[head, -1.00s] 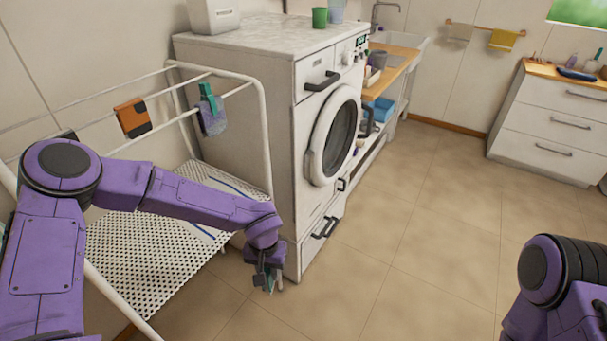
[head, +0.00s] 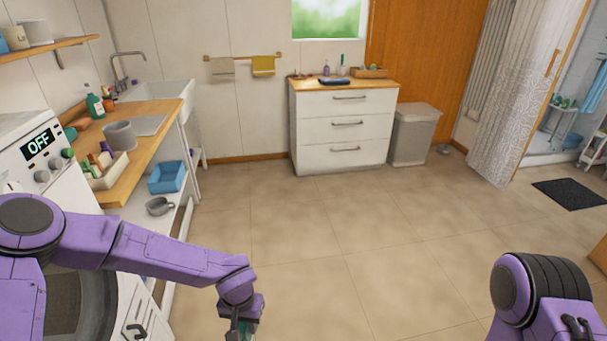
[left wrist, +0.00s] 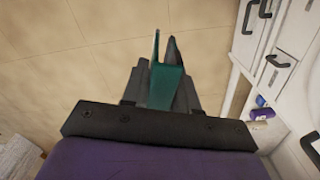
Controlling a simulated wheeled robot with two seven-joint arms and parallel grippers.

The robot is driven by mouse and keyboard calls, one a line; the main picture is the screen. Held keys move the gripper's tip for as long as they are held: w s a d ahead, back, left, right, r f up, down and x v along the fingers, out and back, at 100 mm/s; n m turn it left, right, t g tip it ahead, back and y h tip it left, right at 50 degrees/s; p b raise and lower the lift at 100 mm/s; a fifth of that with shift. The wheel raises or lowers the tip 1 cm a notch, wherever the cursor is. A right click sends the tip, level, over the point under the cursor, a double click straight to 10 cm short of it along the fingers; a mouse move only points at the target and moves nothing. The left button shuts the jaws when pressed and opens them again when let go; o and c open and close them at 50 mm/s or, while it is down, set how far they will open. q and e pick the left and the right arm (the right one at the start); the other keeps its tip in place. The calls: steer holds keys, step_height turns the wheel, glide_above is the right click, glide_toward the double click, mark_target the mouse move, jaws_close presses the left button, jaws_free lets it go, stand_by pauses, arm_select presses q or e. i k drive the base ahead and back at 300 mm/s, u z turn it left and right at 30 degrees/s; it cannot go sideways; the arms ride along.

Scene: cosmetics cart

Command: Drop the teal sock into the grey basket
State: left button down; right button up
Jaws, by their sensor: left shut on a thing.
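The teal sock (left wrist: 165,88) is pinched between the fingers of my left gripper (left wrist: 160,75) in the left wrist view, sticking up between the dark fingertips. In the head view my left gripper (head: 240,328) hangs at the bottom edge, partly cut off, over the floor. A grey basket-like bin (head: 411,137) stands on the floor by the far wall, right of the white drawer unit. My right gripper is not clearly visible; only the right arm shows at lower right.
The washing machine (head: 72,300) and a wooden-topped sink counter (head: 150,115) are on the left. The drawer unit (head: 343,130) stands at the back. A curtain (head: 520,90) and dark mat (head: 570,194) are at right. The middle floor (head: 330,235) is clear.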

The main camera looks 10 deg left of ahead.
mark_target(126, 148)
steer(key=z, duration=0.15)
steer(key=i, duration=2.4)
steer(key=u, duration=1.05)
steer(key=i, duration=1.35)
steer(key=u, duration=1.25)
